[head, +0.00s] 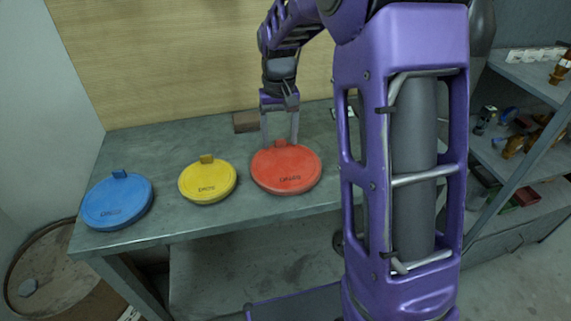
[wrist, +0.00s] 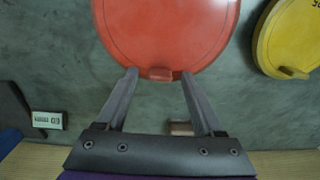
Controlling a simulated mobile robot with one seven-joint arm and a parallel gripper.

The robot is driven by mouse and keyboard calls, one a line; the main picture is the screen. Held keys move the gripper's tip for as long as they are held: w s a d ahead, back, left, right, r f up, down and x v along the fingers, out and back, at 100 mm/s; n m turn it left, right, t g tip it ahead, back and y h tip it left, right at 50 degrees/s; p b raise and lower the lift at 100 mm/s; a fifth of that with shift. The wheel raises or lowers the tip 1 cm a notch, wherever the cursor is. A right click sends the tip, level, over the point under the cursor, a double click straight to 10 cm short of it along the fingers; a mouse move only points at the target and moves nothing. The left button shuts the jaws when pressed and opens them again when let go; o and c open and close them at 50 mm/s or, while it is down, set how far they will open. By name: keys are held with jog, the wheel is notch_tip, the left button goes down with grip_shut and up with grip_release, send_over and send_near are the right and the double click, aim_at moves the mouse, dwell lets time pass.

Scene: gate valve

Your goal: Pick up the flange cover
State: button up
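Three round flange covers lie flat in a row on the workbench: a blue one (head: 117,203) at the left, a smaller yellow one (head: 208,182) in the middle and a red one (head: 286,170) at the right. Each has a small tab at its back edge. My gripper (head: 279,143) points down at the back edge of the red cover. In the wrist view my gripper (wrist: 159,75) is open, with one finger on each side of the red cover's tab (wrist: 160,74). The fingers look apart from the tab. Whether they touch the cover cannot be told.
The grey workbench (head: 150,152) stands against a wooden wall panel. A small brown block (head: 246,121) lies behind the covers. Shelves with parts (head: 520,150) stand at the right. A rusty drum (head: 55,275) stands at the lower left. A small device (wrist: 47,120) shows in the wrist view.

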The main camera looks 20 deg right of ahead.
grip_shut()
